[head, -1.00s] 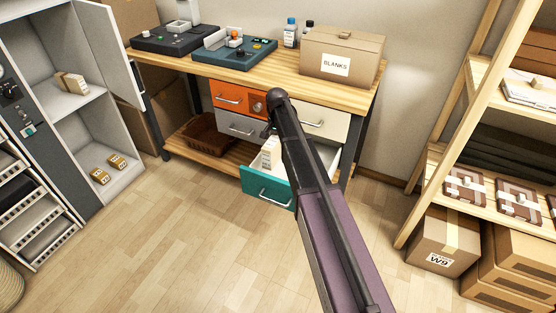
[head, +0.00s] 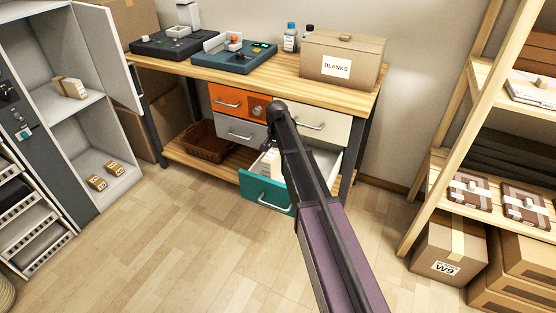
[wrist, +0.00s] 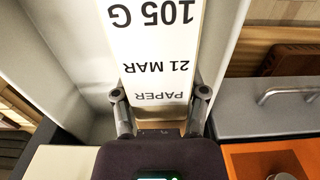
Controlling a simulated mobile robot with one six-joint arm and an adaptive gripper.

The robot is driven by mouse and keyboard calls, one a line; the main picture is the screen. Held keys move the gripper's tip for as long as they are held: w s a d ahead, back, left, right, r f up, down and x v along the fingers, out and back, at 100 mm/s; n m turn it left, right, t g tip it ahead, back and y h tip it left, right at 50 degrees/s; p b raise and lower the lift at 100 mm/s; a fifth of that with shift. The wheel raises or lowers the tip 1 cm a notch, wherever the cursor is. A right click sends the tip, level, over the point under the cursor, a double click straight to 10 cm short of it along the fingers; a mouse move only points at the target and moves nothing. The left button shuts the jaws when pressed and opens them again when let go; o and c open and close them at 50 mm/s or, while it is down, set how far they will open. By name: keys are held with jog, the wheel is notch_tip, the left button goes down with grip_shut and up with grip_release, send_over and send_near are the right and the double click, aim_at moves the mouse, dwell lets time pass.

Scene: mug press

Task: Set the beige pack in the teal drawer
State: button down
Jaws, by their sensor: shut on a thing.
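The teal drawer (head: 254,194) is pulled open at the bottom of the workbench, and its pale inside shows behind the front. The pack (head: 266,166), pale cream with a printed label, stands upright inside the drawer's outline, partly hidden by my arm and the drawer front. In the wrist view the pack (wrist: 155,45) reads "105 G", "21 MAR", "PAPER". My gripper (wrist: 160,95) is shut on it, one finger on each side. Pale drawer walls (wrist: 72,55) lie to the left of the pack. I cannot tell whether the pack touches the drawer floor.
An orange drawer (head: 230,100), a grey drawer (head: 238,129) and a cream drawer (head: 325,126) are shut above. A brown basket (head: 207,143) sits on the low shelf. A "BLANKS" box (head: 342,60) stands on the bench. The floor in front is clear.

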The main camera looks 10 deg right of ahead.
jog(key=shift+f+b, duration=1.45)
jog(key=shift+f, duration=0.1)
jog(key=shift+w+d+f, duration=0.2)
jog(key=shift+w, duration=0.15)
jog(key=shift+f+b, duration=0.6)
jog(key=shift+b, duration=0.15)
jog(key=shift+c, duration=0.6)
grip_release()
jog(key=shift+r, duration=0.25)
notch_tip(320, 180, up, 13)
jog(key=p, duration=1.3)
jog(key=shift+f, duration=0.1)
